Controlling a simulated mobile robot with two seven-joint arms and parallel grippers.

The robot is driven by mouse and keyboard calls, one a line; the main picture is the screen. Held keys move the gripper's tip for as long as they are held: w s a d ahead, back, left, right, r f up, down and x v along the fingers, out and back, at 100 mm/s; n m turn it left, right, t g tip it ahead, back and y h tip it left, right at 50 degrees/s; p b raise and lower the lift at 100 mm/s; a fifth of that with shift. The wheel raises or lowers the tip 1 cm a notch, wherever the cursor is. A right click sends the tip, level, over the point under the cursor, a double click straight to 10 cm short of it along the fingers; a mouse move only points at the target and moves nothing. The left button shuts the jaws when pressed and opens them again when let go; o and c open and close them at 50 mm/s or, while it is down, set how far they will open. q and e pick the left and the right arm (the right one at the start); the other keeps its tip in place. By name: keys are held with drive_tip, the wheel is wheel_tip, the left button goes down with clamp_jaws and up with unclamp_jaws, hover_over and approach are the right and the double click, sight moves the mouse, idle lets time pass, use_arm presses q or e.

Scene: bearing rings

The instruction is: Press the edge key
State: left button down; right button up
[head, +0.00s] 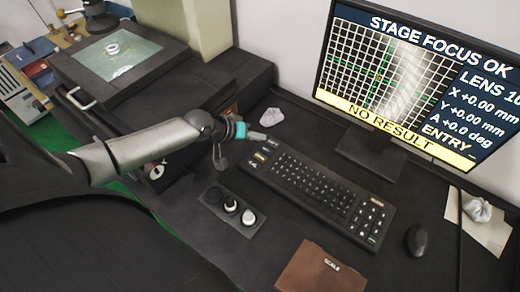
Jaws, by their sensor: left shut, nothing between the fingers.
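The black keyboard (318,190) lies on the dark desk in front of the monitor. A group of lighter, labelled keys (264,152) sits at its left end; their labels are too small to read, so I cannot tell which is the edge key. My left gripper (258,135), with a teal part behind its fingers, is shut and empty at the keyboard's upper left corner, by the top of this key group. I cannot tell whether it touches a key. My right gripper is not in view.
The monitor (415,75) reads "STAGE FOCUS OK", "NO RESULT" and "ENTRY". A panel with round knobs (231,206) lies left of the keyboard, a mouse (417,240) right of it. A brown "SCALE" folder (318,272) is in front. A ring (113,48) rests on the stage at upper left.

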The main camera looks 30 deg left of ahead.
use_arm(q)
drive_tip(key=b, duration=0.6)
hover_over(257, 159)
wheel_tip(257, 159, down, 6)
drive_tip(key=shift+s+d+f, duration=0.1)
drive_tip(key=shift+d+f, duration=0.05)
drive_tip(key=shift+f, duration=0.05)
drive_tip(key=shift+f+b, duration=0.3)
drive_tip(key=shift+f, duration=0.15)
drive_tip(key=shift+f, duration=0.15)
idle(1.1)
drive_tip(key=shift+f, duration=0.25)
drive_tip(key=shift+f+b, duration=0.35)
idle(0.5)
drive_tip(key=shift+r, duration=0.1)
drive_tip(key=shift+r+p, duration=0.7)
drive_tip(key=shift+p, duration=0.2)
